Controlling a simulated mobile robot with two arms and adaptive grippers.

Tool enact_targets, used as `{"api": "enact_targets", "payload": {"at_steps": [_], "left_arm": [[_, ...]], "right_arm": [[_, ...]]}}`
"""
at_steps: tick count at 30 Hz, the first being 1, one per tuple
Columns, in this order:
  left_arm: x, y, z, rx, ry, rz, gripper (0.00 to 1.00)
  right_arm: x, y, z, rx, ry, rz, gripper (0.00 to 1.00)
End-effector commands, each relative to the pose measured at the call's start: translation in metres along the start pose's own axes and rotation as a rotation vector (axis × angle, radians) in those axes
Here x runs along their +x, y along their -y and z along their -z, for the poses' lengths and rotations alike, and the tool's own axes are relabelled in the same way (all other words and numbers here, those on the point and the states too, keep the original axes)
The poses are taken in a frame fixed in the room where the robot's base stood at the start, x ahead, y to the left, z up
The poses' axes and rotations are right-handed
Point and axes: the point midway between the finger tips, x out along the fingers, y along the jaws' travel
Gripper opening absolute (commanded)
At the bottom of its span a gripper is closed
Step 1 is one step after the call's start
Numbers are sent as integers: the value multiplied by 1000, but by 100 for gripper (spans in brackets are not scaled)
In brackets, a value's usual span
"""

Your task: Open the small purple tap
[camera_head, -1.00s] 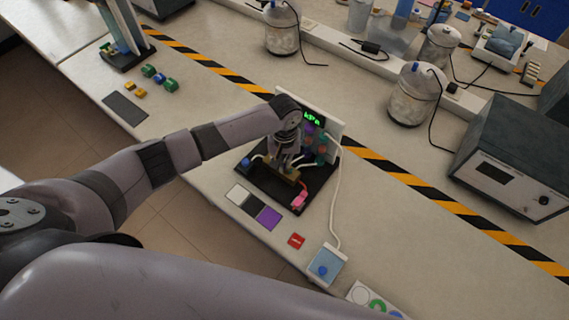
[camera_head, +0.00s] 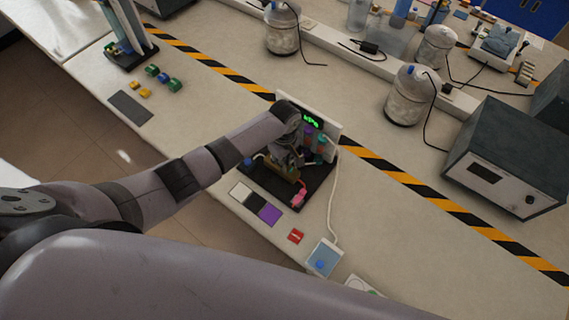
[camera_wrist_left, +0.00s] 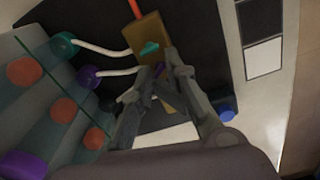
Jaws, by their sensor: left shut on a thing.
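The small purple tap (camera_wrist_left: 159,69) is on the brass block (camera_wrist_left: 152,32) in the left wrist view, mostly hidden between my fingertips. A teal tap (camera_wrist_left: 149,50) sits beside it on the same block. My left gripper (camera_wrist_left: 160,66) is shut on the purple tap, one finger on each side. In the head view my left gripper (camera_head: 287,162) reaches down over the block on the black base (camera_head: 313,188), and my wrist hides the tap there. My right gripper is not in view.
A white panel with a green display (camera_head: 311,121) stands behind the base. White hoses run from the purple holder (camera_wrist_left: 88,77) and teal holder (camera_wrist_left: 65,45) toward the block. A pink piece (camera_head: 298,197) and a red tile (camera_head: 295,236) are in front.

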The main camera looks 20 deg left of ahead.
Motion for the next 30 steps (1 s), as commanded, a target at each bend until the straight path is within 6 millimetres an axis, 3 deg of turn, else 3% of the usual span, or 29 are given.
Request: {"api": "enact_targets", "payload": {"at_steps": [4, 9, 16, 17, 23, 30], "left_arm": [[2, 0, -6, -256, 12, 1, 5], [1, 0, -4, -422, 7, 2, 5], [1, 0, -2, -435, 3, 2, 4], [1, 0, -2, -435, 3, 2, 12], [1, 0, -2, -433, 2, 1, 11], [-16, 0, -1, -432, 3, -2, 11]], "right_arm": [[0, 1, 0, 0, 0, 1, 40], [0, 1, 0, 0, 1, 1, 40], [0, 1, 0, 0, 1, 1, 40], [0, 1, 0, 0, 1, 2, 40], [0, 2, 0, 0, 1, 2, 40], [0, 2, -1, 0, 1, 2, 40]]}}
